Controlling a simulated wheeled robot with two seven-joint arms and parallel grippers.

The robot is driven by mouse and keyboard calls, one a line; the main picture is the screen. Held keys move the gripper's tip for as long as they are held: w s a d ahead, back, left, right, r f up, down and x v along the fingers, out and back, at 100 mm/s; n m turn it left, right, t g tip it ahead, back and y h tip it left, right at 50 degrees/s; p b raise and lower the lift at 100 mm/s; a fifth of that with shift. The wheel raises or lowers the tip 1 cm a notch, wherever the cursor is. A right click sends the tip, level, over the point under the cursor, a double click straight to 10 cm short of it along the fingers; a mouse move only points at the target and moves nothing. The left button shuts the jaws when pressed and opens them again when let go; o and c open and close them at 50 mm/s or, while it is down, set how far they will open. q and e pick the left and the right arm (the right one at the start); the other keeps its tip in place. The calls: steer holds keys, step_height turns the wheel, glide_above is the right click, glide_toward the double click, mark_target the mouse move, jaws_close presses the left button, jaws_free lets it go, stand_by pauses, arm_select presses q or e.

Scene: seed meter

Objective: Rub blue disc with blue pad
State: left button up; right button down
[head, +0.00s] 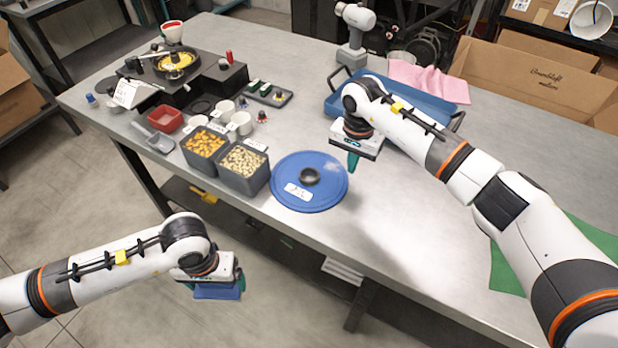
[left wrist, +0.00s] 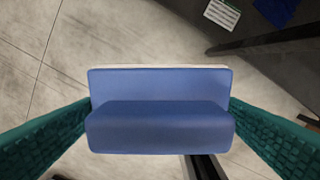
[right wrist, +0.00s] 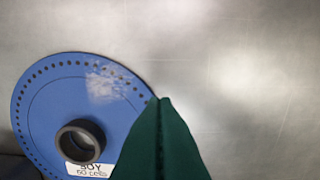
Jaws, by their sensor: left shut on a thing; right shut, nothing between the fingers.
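The blue disc (head: 322,169) lies flat near the table's front edge, with a dark ring at its centre and a white label. In the right wrist view the disc (right wrist: 50,100) shows a row of small holes near its rim and a pale whitish patch at its upper right. My left gripper (head: 217,290) is shut on the blue pad (left wrist: 160,125), off the table's front edge and below left of the disc. My right gripper (head: 352,162) is shut and empty, just above the table by the disc's right edge; its green fingers (right wrist: 160,110) overlap part of the disc.
Two dark bins of seeds (head: 243,171) stand left of the disc. A blue tray (head: 420,103) with a pink cloth (head: 430,80) lies behind my right arm. A green mat (head: 506,270) lies at the right. The table right of the disc (head: 400,220) is clear.

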arm_select(q)
steer(key=shift+f+b, duration=1.75)
arm_select(e)
steer(key=shift+f, duration=1.7)
steer(key=shift+r, duration=0.15)
arm_select(q)
steer(key=shift+r+p, duration=1.45)
arm_select(e)
steer(key=shift+r, duration=2.95)
arm_select(q)
steer(key=shift+f, duration=0.1)
steer(key=shift+f, duration=0.1)
arm_select(e)
steer(key=shift+w+r, duration=0.1)
steer(key=shift+r, duration=0.3)
arm_select(q)
step_height(320, 180, down, 2)
steer(key=b, duration=0.2)
steer(key=shift+f+b, duration=0.15)
steer(key=shift+b, duration=0.2)
arm_select(e)
step_height(320, 180, up, 11)
glide_above(350, 180)
steer(key=shift+r, duration=0.1)
